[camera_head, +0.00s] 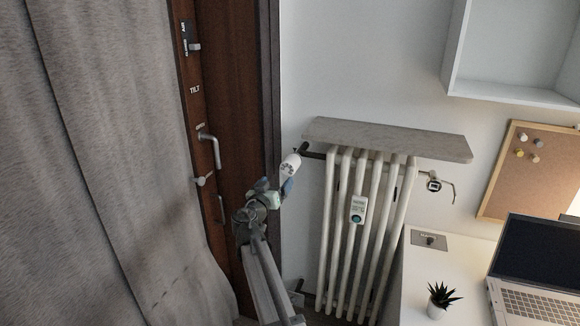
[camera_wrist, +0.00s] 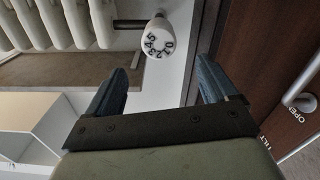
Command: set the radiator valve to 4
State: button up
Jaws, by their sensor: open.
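The radiator valve (camera_head: 291,163) is a white knob at the upper left end of the radiator. In the wrist view the valve (camera_wrist: 158,38) shows its end face with dark numbers around it. I cannot tell which number it is set to. My gripper (camera_head: 275,187) is just below and left of the knob in the head view. In the wrist view my gripper (camera_wrist: 163,68) has its two blue fingers spread apart, with nothing between them. The knob lies beyond the fingertips, roughly centred on the gap and apart from both fingers.
The white radiator (camera_head: 345,235) stands under a grey stone shelf (camera_head: 390,139) and carries a small meter (camera_head: 358,209). A brown door (camera_head: 235,80) with a handle (camera_head: 210,145) and a grey curtain (camera_head: 110,150) are at left. A desk with a laptop (camera_head: 540,260) is at right.

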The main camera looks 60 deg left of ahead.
aim_at(290, 165)
jog(key=x, duration=1.3)
jog(key=shift+w+f, duration=0.1)
jog(key=shift+c, duration=0.3)
jog(key=c, duration=1)
